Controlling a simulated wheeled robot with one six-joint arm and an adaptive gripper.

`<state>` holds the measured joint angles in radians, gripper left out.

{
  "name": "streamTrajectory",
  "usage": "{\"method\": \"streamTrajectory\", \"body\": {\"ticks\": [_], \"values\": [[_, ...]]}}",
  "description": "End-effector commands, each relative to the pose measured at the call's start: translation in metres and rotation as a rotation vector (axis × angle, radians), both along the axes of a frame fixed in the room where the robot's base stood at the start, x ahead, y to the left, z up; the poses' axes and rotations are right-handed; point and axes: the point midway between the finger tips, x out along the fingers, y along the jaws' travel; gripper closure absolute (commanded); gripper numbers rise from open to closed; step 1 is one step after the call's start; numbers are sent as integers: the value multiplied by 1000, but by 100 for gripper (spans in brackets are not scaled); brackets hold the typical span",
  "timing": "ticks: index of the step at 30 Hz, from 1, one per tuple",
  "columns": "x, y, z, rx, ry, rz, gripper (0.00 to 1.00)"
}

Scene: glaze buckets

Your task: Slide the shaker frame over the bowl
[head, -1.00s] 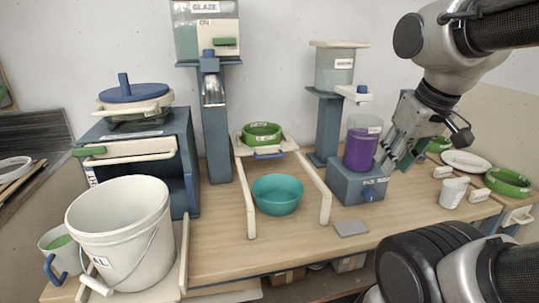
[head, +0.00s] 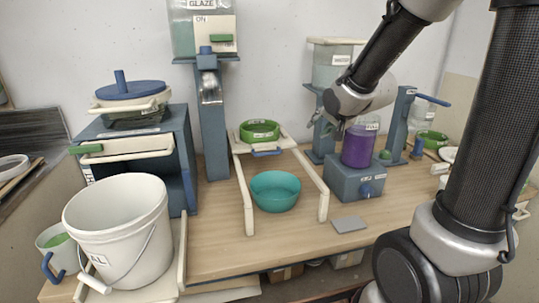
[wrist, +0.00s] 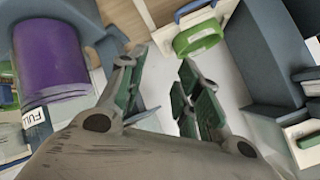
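The cream shaker frame (head: 247,205) stands on the bench on thin legs, with a blue handle at its front and a green ring-shaped sieve (head: 260,131) on top. The teal bowl (head: 276,192) sits on the bench below and in front of the frame's top, between its side rails. My gripper (head: 327,127) is in the air right of and behind the frame, beside the purple jar, partly hidden by my wrist. In the wrist view my gripper (wrist: 165,98) is open and empty. The sieve (wrist: 200,38) and the frame's blue handle (wrist: 196,9) appear beyond the fingers.
The purple jar (head: 359,147) on its blue base stands right of the frame, close to my gripper. The glaze dispenser column (head: 213,125) rises left of it. A white bucket (head: 120,230) stands front left. A grey tile (head: 348,224) lies on the bench front.

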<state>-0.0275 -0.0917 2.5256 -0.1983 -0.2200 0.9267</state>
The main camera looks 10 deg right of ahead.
Motion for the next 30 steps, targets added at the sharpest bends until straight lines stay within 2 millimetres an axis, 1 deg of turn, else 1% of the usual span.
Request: {"method": "streamTrajectory", "body": {"ticks": [1,3,6,9,12,15,17,20,23,30], "values": [[21,10,-16,86,-32,-19,66],[48,27,-30,238,-97,-43,66],[74,51,-49,460,-164,-60,66],[88,70,-63,655,-199,-64,66],[93,82,-72,794,-214,-64,66],[95,88,-75,869,-223,-63,66],[95,89,-78,888,-223,-63,66],[95,89,-88,894,-223,-63,66],[95,89,-106,891,-222,-65,66],[95,89,-161,891,-222,-65,66]]}}
